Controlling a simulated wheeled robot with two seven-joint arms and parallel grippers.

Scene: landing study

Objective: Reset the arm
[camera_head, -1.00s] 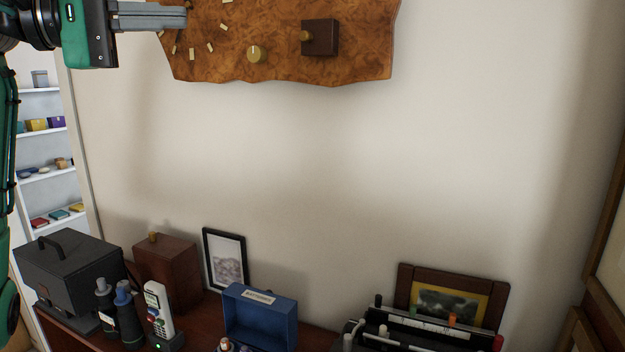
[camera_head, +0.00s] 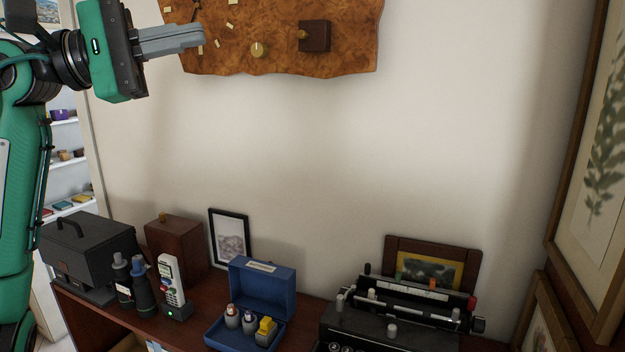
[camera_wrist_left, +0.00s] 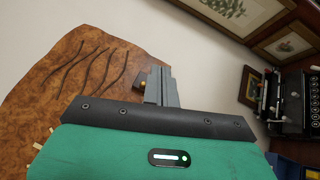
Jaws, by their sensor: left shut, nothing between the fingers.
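My left gripper (camera_head: 203,36) is shut and empty, with its arm coming in from the left in the head view. Its grey fingers point right, in front of the lower left part of the burl wood board on the wall (camera_head: 285,62). In the left wrist view the shut fingers (camera_wrist_left: 163,86) show beyond the green gripper body, with the board (camera_wrist_left: 45,100) to the left. I cannot tell whether the fingers touch the board. My right gripper is not in view.
A dark wood desk (camera_head: 200,322) below holds a black case (camera_head: 88,255), a cordless phone (camera_head: 172,280), an open blue box (camera_head: 262,290) and a typewriter (camera_head: 400,318). Framed pictures (camera_head: 590,170) hang at the right. The wall between board and desk is clear.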

